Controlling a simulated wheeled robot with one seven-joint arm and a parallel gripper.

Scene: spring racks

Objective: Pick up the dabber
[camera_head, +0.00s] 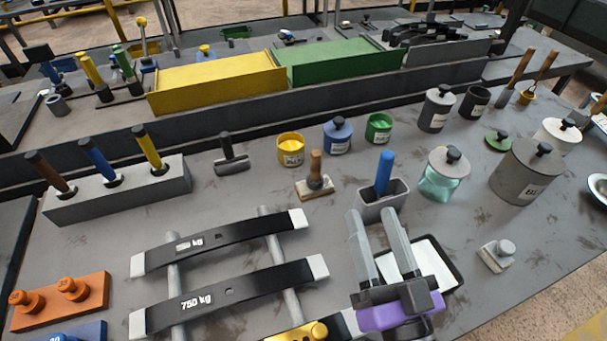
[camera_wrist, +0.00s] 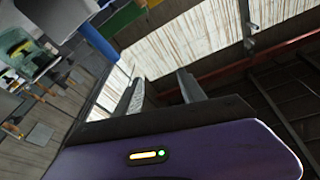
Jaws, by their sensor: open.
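My gripper (camera_head: 373,216) is open and empty, above the table at the front right, its fingers pointing toward the back. Its two fingers also show in the wrist view (camera_wrist: 162,80), with nothing between them. Which tool is the dabber is not certain. One likely piece is a small pad with an upright wooden handle (camera_head: 315,172), standing on the table left of the gripper's fingertips. Another is a small pale block with a round grey knob (camera_head: 497,254), right of the gripper. Neither is touched. The wrist view shows neither clearly.
A grey holder with a blue handle (camera_head: 384,174) stands just beyond the fingertips. A white tray with a dark rim (camera_head: 440,263) lies partly behind the gripper. Jars and a large grey pot (camera_head: 525,172) stand behind and right.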

